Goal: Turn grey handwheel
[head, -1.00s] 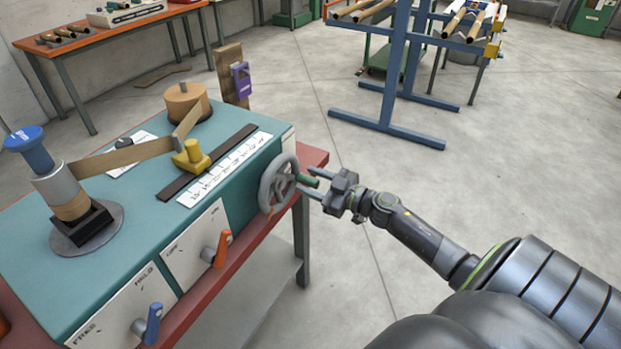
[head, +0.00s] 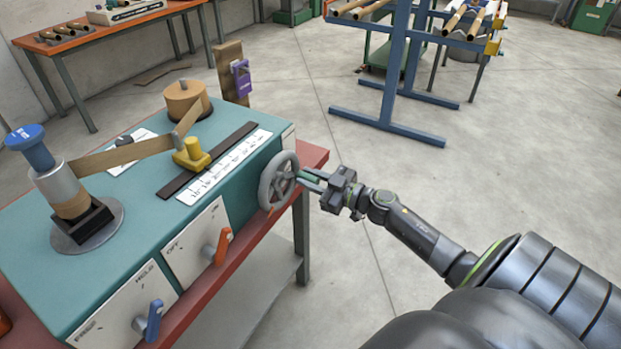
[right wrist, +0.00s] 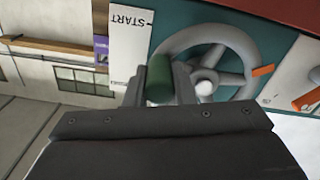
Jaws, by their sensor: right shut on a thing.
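The grey handwheel (head: 278,182) is mounted on the right end of the teal winder (head: 130,210). A green handle sticks out from its rim. My right gripper (head: 313,180) reaches the handle from the right and is shut on it. In the right wrist view the green handle (right wrist: 159,80) stands between the two fingers, with the grey handwheel (right wrist: 215,62) behind it. My left gripper is in none of the views.
An orange lever (head: 222,247) and a blue lever (head: 153,321) stick out of the winder's front panels. A yellow slider (head: 191,156) sits beside a white scale (head: 225,167). A blue rack (head: 400,80) stands farther back. The floor right of the winder is clear.

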